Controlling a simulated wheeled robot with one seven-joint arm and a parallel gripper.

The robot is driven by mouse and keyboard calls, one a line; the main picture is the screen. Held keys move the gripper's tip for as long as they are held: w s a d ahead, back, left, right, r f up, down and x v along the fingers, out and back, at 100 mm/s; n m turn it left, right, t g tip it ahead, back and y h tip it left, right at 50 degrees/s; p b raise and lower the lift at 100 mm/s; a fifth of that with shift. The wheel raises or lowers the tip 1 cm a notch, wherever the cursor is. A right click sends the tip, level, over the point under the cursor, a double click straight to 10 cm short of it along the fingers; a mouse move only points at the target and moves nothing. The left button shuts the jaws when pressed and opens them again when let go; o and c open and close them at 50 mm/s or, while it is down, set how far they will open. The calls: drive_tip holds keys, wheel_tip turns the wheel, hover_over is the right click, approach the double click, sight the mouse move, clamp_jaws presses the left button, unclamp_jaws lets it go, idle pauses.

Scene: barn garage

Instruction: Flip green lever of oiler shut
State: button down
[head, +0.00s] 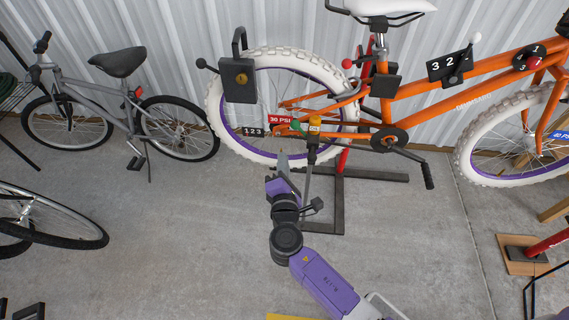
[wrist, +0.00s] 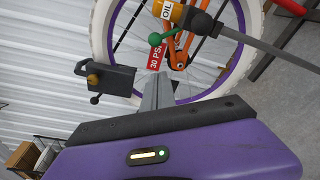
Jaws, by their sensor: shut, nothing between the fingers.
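The oiler (head: 314,127) is a small orange-yellow body on a dark post beside the orange bike's rear wheel. In the wrist view it shows at the top, with a white OIL label (wrist: 168,11). Its green lever (head: 297,125) sticks out to the left. In the wrist view the lever's green ball (wrist: 154,39) is below and left of the body, near the red 30 PSI tag. My gripper (head: 283,158) is shut and empty, below and left of the oiler. In the wrist view its fingertips (wrist: 157,76) point up toward the green ball, with a gap apparent between them.
The orange bike (head: 440,95) is held on a dark stand (head: 340,205). A black box with a yellow knob (head: 238,80) is by the rear wheel. A grey bike (head: 100,105) stands at the left.

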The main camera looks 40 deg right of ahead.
sight(300, 130)
drive_tip(key=w+d, duration=0.4)
drive_tip(key=d, duration=0.4)
drive_tip(key=shift+w+r+p, duration=0.35)
drive_tip(key=shift+w+p, duration=0.05)
drive_tip(key=shift+p, duration=0.05)
